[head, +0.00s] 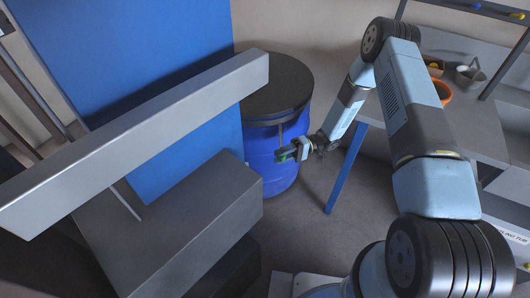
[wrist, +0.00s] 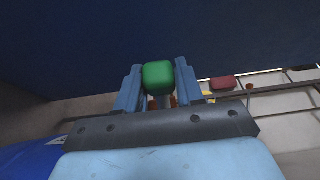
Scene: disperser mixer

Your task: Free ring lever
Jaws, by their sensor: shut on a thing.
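A blue drum (head: 272,170) with a dark round lid (head: 275,85) stands on the floor in the middle of the head view. A thin upright bar shows on the drum's front below the lid. My gripper (head: 285,155) is at the drum's front side, below the lid rim. In the wrist view my gripper (wrist: 159,85) has its two fingers on either side of a green block (wrist: 158,77), which looks like the grip of the ring lever. The rest of the lever is mostly hidden behind the fingers and the green block.
A grey beam (head: 140,135) and a grey box-shaped body (head: 165,225) stand left of the drum, before a tall blue panel (head: 130,50). A workbench (head: 462,120) with an orange pot (head: 443,91) is at right. Open floor lies between drum and bench.

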